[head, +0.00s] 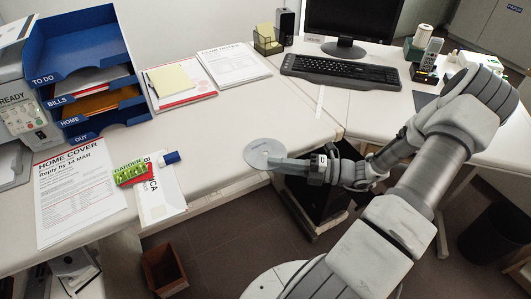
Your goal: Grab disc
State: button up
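The disc (258,150) is a flat, round, light grey plate with a small centre mark, in the head view near the front edge of the white desk. My gripper (277,163) reaches in from the right, and its fingertips overlap the disc's lower right edge. The fingers are seen side-on and look like one grey bar. I cannot tell whether they are apart or closed on the rim. I also cannot tell whether the disc lies flat on the desk or is slightly raised.
A white desk (225,120) holds a blue letter tray (75,55), papers (182,85), a keyboard (340,71) and a monitor (355,20). A brown bin (163,270) stands on the floor.

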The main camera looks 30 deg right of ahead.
grip_shut()
